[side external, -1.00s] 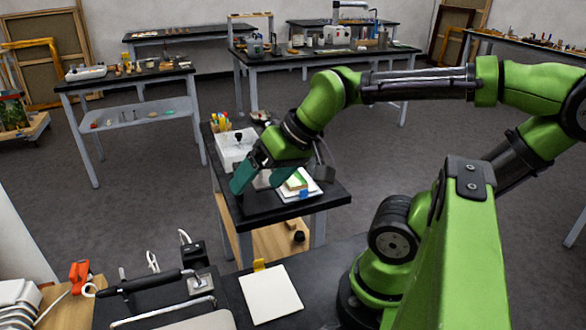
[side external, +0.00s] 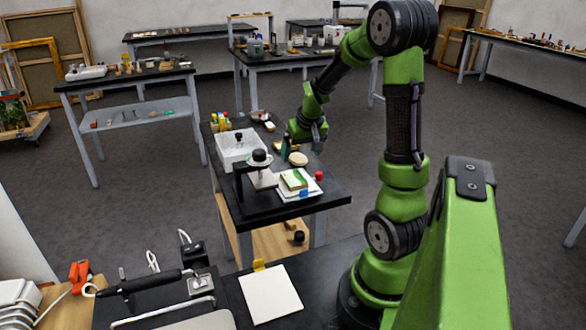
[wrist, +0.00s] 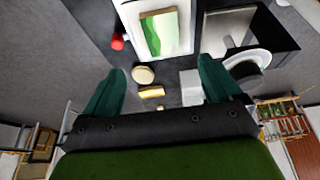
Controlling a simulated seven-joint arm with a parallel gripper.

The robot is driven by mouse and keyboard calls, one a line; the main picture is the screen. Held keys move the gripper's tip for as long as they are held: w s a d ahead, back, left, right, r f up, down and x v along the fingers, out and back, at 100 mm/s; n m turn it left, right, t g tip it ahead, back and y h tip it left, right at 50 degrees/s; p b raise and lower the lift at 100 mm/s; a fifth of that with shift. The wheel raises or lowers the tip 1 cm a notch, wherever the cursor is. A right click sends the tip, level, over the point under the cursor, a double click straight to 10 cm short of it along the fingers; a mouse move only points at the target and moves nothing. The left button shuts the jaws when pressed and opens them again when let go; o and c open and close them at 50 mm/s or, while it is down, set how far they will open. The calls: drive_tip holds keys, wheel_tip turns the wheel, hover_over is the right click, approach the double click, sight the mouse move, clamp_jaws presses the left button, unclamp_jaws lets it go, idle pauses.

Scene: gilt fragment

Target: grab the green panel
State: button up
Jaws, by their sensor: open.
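The green panel (side external: 295,179), a small block with a green and cream top, lies on a white board (side external: 310,190) near the front of the dark bench. In the wrist view the panel (wrist: 158,36) is at the top centre, beyond the fingertips, on the white board (wrist: 185,36). My gripper (side external: 288,146) is behind the panel and apart from it, above the far part of the bench. In the wrist view my gripper (wrist: 162,72) shows two teal fingers spread wide, with nothing held between them.
A black stand with a round top (side external: 258,158) rises left of the panel. A white tray (side external: 230,153) is behind it. A round wooden disc (side external: 298,159) and a red ball (side external: 319,175) lie close to the panel. Bare bench top (side external: 265,210) is in front.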

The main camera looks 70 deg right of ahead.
hover_over(294, 178)
drive_tip(key=s+a, duration=0.1)
drive_tip(key=s, duration=0.1)
wheel_tip(294, 178, down, 5)
drive_tip(key=shift+a, duration=0.15)
drive_tip(key=shift+a+x, duration=0.1)
drive_tip(key=shift+x, duration=1.25)
drive_tip(key=shift+a+x, duration=0.15)
drive_tip(key=shift+x, duration=1.25)
drive_tip(key=c, duration=1.1)
